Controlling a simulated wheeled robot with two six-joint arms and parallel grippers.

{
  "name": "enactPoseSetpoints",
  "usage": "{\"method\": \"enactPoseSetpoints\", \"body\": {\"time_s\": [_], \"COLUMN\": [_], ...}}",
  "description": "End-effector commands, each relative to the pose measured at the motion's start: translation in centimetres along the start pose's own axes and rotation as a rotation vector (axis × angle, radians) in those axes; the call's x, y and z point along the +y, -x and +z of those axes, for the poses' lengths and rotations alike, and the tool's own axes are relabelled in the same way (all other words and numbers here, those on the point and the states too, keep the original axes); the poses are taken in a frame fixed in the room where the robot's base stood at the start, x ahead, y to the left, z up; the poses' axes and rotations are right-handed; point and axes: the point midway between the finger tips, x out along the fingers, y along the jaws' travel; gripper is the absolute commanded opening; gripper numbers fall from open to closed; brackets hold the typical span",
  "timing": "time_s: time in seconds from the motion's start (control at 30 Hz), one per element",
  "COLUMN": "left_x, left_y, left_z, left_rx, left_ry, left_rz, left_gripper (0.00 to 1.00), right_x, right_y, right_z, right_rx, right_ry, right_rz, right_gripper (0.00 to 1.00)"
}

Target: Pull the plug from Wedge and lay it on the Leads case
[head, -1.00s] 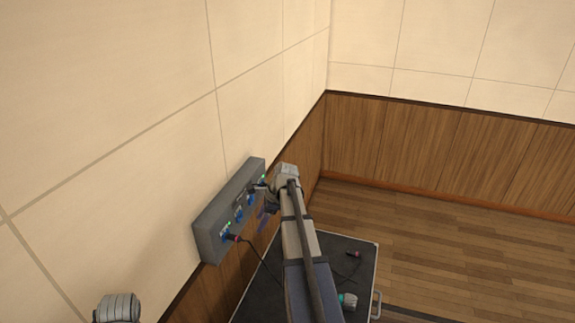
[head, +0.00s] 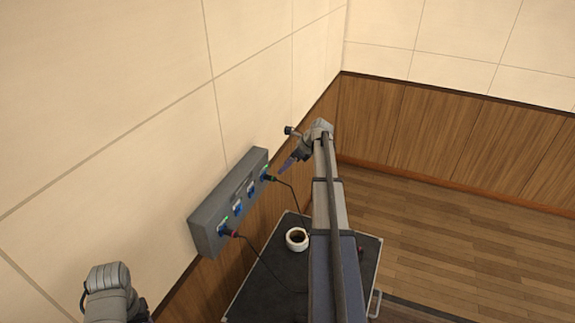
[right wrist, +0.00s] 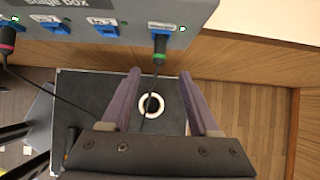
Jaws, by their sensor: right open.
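A grey stage box (head: 232,203) on the wall has a row of blue sockets. A black plug with a green band (right wrist: 159,47) sits in its far-end socket; it also shows in the head view (head: 269,178). A plug with a pink-red band (head: 233,234) sits in the near-end socket. I cannot read which socket is Wedge. My right gripper (right wrist: 160,75) is open and empty, its purple fingers just short of the green-banded plug and apart from it. The black-topped case (head: 262,283) stands below. My left wrist (head: 108,290) shows at bottom left; its fingers are mostly cut off.
A white ring-shaped roll (head: 297,239) lies on the case top. Black cables hang from both plugs towards the case. My right arm hides part of the case. Wooden wall panelling (head: 400,130) stands behind, with open floor (head: 440,230) to the right.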

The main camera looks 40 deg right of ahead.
Motion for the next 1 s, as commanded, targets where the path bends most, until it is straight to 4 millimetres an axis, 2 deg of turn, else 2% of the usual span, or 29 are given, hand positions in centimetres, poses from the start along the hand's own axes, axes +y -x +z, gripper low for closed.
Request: {"method": "enactPoseSetpoints", "body": {"time_s": [0.6,1.0], "left_x": [0.6,0.6], "left_y": [-6.5,-6.7], "left_z": [-0.4,-0.4], "left_rx": [0.000,0.000], "left_ry": [-0.010,-0.011], "left_rz": [-0.002,-0.003], "left_gripper": [0.63,0.63], "right_x": [0.0,0.0], "right_y": [-7.7,-8.2], "right_z": [-0.2,0.0], "right_rx": [0.001,0.001], "right_ry": [0.002,0.001], "right_rz": [0.000,0.000], "right_gripper": [0.61,0.61]}}
